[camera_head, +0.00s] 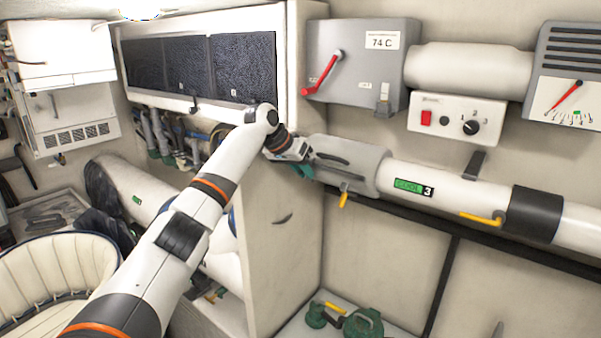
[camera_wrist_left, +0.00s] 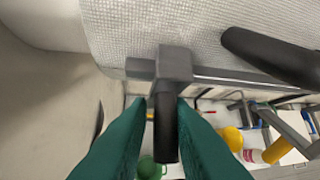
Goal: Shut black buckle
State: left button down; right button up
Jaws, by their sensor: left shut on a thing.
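The black buckle (camera_wrist_left: 165,130) shows in the left wrist view as a dark lever hanging from a grey block at the edge of a pale grey textured cover. My left gripper (camera_wrist_left: 163,112) has its green fingers on both sides of this lever and is shut on it. In the head view my left gripper (camera_head: 303,170) is at the left end of the grey cover (camera_head: 371,165) around the wall pipe. The buckle's held part is largely hidden there by the gripper. My right gripper is not in view.
Another dark handle (camera_wrist_left: 268,55) lies on the cover beside the held lever. A yellow lever (camera_head: 344,198) hangs under the cover. The white pipe (camera_head: 455,192) runs right, with a black band (camera_head: 529,213). A white cabinet (camera_head: 283,225) stands close below my left arm.

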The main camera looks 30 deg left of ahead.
pick_arm(q)
jog(key=shift+w+d+g, duration=0.1)
jog(key=shift+d+g, duration=0.1)
jog(key=shift+g, duration=0.1)
dwell(0.4)
jog(key=c, duration=1.5)
grip_release()
jog(key=shift+c, duration=0.2)
jog(key=shift+o, duration=0.4)
jog(key=shift+w+d+r, duration=0.1)
jog(key=shift+w+d, duration=0.05)
jog(key=shift+d, duration=0.05)
jog(key=shift+a, duration=0.15)
jog(key=shift+a, duration=0.1)
jog(key=shift+s+a+r, duration=0.1)
jog(key=shift+s+r, duration=0.15)
jog(key=shift+s, duration=0.05)
jog(key=b+v, duration=0.4)
jog(key=v, duration=0.7)
jog(key=shift+r, duration=0.15)
